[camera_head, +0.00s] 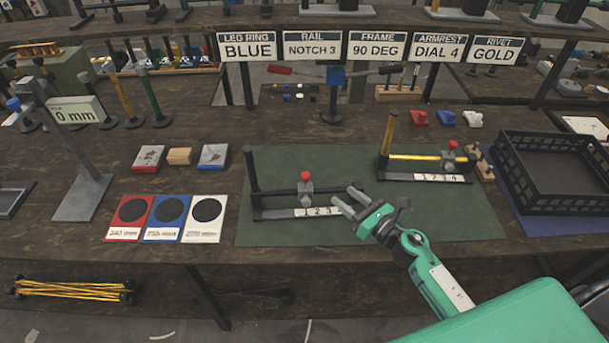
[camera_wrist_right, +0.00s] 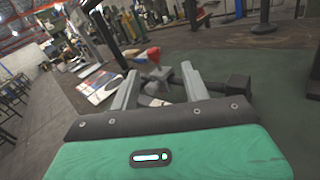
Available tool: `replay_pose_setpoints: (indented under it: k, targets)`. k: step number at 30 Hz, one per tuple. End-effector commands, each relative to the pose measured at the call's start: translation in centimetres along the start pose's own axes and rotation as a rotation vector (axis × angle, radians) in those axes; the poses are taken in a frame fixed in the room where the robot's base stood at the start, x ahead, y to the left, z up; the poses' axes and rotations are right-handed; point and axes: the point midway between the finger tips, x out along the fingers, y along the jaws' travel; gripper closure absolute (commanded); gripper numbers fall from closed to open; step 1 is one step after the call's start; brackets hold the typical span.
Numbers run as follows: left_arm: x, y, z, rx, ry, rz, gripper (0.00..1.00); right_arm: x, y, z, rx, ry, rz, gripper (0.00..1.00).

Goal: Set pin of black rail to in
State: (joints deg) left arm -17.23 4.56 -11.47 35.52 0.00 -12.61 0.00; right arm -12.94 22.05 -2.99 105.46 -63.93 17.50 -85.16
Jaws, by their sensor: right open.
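The black rail (camera_head: 275,192) lies on the green mat (camera_head: 290,160), with an upright black post at its left end and a numbered strip (camera_head: 318,212) along its front. A grey slider with a red-topped pin (camera_head: 305,177) sits on the rail. In the right wrist view the red knob (camera_wrist_right: 147,55) shows beyond the fingertips. My right gripper (camera_head: 344,200) is open and empty at the right end of the rail, its fingers pointing left toward the pin and apart from it. I cannot tell how deep the pin sits. My left gripper is out of view.
A yellow rail (camera_head: 415,157) with its own red-topped pin stands behind on the right of the mat. A black crate (camera_head: 555,170) is at the far right. Red, blue and white cards (camera_head: 170,235) lie left of the mat. The mat's front strip is clear.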

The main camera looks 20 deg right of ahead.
Motion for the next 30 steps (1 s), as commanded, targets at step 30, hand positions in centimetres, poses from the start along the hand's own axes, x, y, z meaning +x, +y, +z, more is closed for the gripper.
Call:
replay_pose_setpoints:
  k: [30]
  targets:
    - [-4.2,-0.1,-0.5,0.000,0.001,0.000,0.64,12.7,1.6,-1.4,-0.169,0.043,0.097,0.53]
